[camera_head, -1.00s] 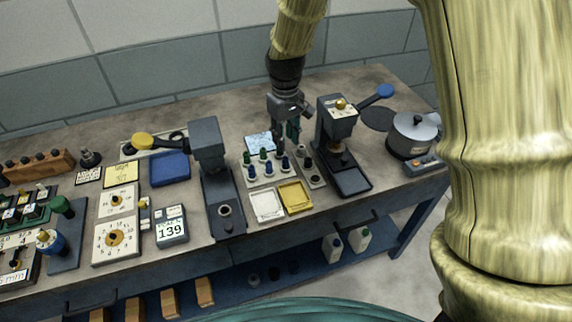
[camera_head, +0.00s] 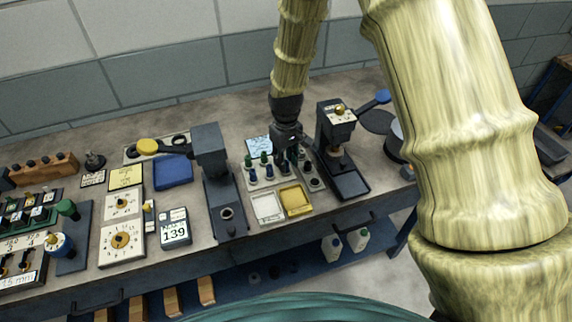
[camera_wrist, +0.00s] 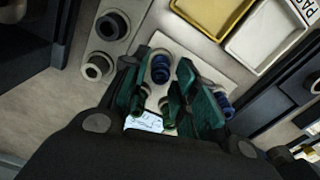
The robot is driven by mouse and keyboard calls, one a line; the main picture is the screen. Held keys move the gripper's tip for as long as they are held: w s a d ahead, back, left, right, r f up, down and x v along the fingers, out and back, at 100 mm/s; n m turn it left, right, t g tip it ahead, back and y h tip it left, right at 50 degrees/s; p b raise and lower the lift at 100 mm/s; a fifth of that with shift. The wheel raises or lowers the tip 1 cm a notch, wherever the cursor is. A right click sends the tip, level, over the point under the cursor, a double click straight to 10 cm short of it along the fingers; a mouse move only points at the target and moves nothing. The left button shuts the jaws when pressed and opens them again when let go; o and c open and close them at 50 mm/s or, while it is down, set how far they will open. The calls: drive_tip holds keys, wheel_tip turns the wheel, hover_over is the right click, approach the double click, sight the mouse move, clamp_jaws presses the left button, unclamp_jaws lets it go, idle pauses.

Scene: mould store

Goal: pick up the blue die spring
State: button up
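Several small springs, blue and green, stand in a white rack (camera_head: 259,186) on the bench. In the head view a blue spring (camera_head: 269,172) and a green spring (camera_head: 264,158) show left of my gripper (camera_head: 287,156), which is low over the rack's right end. In the wrist view my gripper (camera_wrist: 165,66) is open, its green-padded fingers spread either side of one blue die spring (camera_wrist: 160,70). I cannot tell whether either finger touches it. Another blue spring (camera_wrist: 222,105) stands just outside the right finger. The fingers partly hide the green springs behind.
A grey block with dark round sockets (camera_wrist: 98,67) stands close beside the rack. A white tray (camera_head: 267,206) and a yellow tray (camera_head: 296,200) lie in front. A dark press (camera_head: 340,150) stands close right, and another grey press (camera_head: 210,150) stands left.

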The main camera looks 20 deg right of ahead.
drive_tip(key=shift+f, duration=0.9)
clamp_jaws()
